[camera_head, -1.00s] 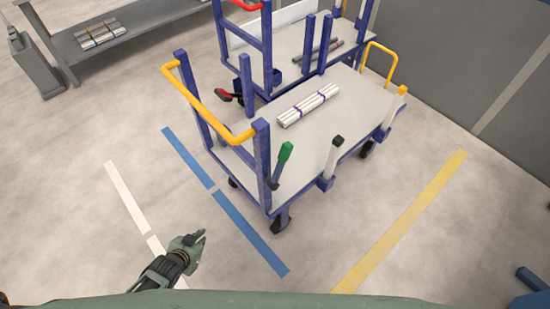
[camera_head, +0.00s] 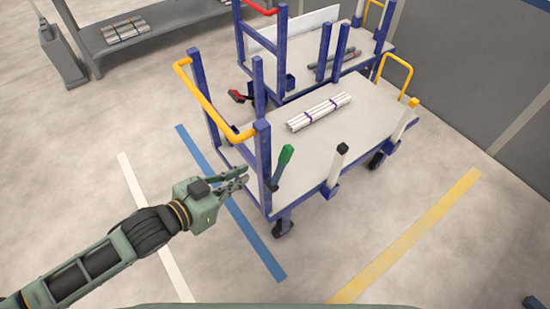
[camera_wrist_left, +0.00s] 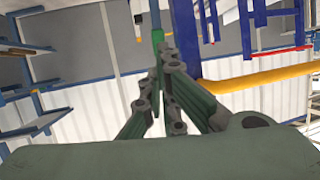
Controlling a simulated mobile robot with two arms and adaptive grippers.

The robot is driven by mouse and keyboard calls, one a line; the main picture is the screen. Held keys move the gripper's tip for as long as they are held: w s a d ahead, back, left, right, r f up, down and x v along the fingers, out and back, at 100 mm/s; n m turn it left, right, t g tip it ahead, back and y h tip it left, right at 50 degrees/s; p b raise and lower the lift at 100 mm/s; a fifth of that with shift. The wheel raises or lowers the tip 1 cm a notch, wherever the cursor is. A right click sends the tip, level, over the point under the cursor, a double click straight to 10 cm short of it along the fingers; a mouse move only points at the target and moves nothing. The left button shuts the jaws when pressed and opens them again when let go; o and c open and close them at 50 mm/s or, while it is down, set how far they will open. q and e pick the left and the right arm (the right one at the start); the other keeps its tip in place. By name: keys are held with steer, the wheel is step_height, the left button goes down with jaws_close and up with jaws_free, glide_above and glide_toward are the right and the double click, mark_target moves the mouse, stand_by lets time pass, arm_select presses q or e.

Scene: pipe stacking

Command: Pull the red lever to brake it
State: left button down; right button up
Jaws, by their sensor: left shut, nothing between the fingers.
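A lever with a red end (camera_head: 236,95) shows low at the left side of the rear blue cart (camera_head: 292,84). A lever with a green grip (camera_head: 284,160) stands at the near corner of the front blue cart (camera_head: 356,108). My left gripper (camera_head: 246,175) is shut and empty, just left of the green-gripped lever and apart from it in the head view. In the left wrist view my left gripper (camera_wrist_left: 166,50) points toward a green upright part (camera_wrist_left: 157,38), likely that lever's grip. My right gripper is not in view.
The front cart has a yellow handle (camera_head: 210,105), blue posts and white bundled pipes (camera_head: 319,111). A white post with a black top (camera_head: 337,165) stands along its near edge. A shelf table (camera_head: 150,32) stands at upper left.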

arm_select(q)
steer(key=p, duration=0.2)
glide_toward(283, 155)
steer(key=x, duration=0.7)
steer(key=shift+a+f, duration=0.1)
